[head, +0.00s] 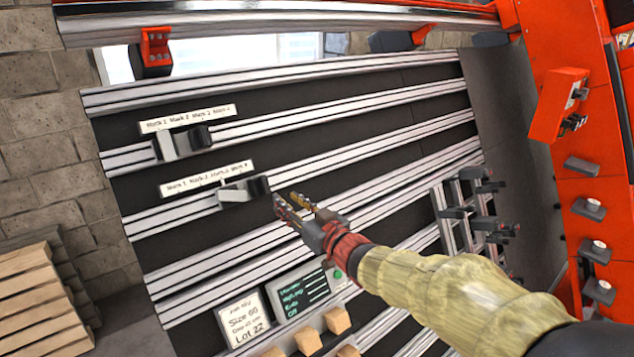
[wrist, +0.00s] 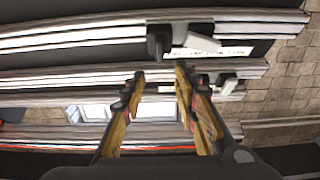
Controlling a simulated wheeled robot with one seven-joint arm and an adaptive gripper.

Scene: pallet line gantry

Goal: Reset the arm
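My gripper (head: 296,208) is at the end of my arm, in front of the dark panel with metal rails. In the wrist view my gripper (wrist: 158,80) has its two fingers apart, with nothing between them. In the head view its fingertips are a little right of the lower slider block (head: 240,190), which sits on a rail under a label strip. A gap shows between the fingertips and that block. The upper slider block (head: 180,144) sits on a higher rail to the left.
Label strips (head: 187,118) marked Mark 1 to Mark 4 sit above the sliders. A sign (head: 243,318) and a green-lit screen (head: 303,290) are below, with wooden blocks (head: 337,320). A pallet stack (head: 35,295) stands left. An orange frame (head: 590,170) stands right.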

